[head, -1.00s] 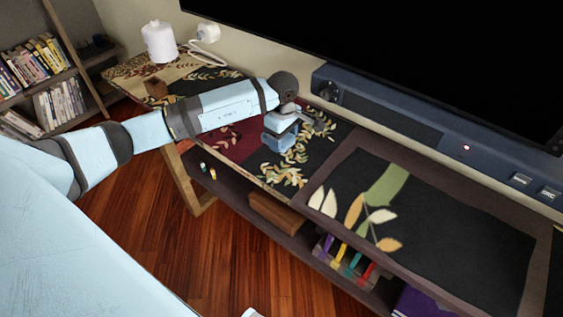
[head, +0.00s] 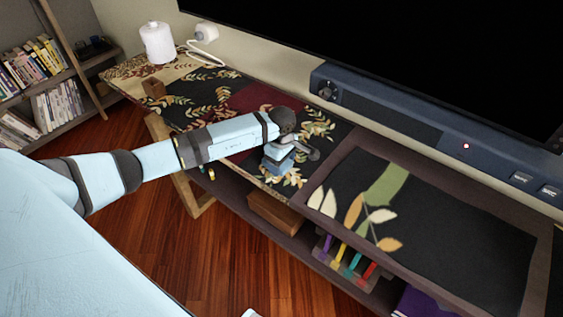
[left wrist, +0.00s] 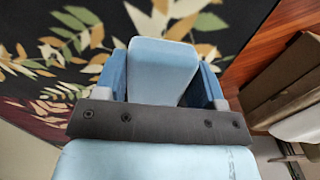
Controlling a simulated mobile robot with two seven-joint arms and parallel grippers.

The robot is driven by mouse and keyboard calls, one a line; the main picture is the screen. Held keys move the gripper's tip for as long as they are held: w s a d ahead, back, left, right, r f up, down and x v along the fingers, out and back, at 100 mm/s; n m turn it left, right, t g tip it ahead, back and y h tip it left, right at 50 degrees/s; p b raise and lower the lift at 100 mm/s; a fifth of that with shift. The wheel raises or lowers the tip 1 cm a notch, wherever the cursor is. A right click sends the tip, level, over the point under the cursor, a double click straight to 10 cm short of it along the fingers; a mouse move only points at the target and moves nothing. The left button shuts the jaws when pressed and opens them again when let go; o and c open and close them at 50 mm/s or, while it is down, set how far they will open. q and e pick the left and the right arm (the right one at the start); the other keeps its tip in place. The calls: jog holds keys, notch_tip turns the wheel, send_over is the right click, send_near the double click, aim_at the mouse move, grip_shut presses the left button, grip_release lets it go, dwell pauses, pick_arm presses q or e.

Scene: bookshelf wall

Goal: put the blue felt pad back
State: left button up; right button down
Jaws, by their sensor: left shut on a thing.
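My left gripper (head: 279,163) hangs low over the patterned top of the long cabinet (head: 208,94), near its front edge. In the left wrist view its two darker blue fingers (left wrist: 165,85) stand on either side of a pale blue block, which I take to be the blue felt pad (left wrist: 162,65). The gripper is shut on it. In the head view the pad is hard to tell from the blue fingers, and its underside is hidden.
A shelf below the top holds a brown wooden box (head: 274,212) and a rack of several coloured pens (head: 345,262). A dark soundbar (head: 390,118) runs along the back under a screen. A white canister (head: 157,43) stands at the far left end.

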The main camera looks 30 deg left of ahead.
pick_arm(q)
jog(key=o, duration=0.9)
jog(key=shift+f, duration=0.1)
jog(key=shift+c, duration=0.2)
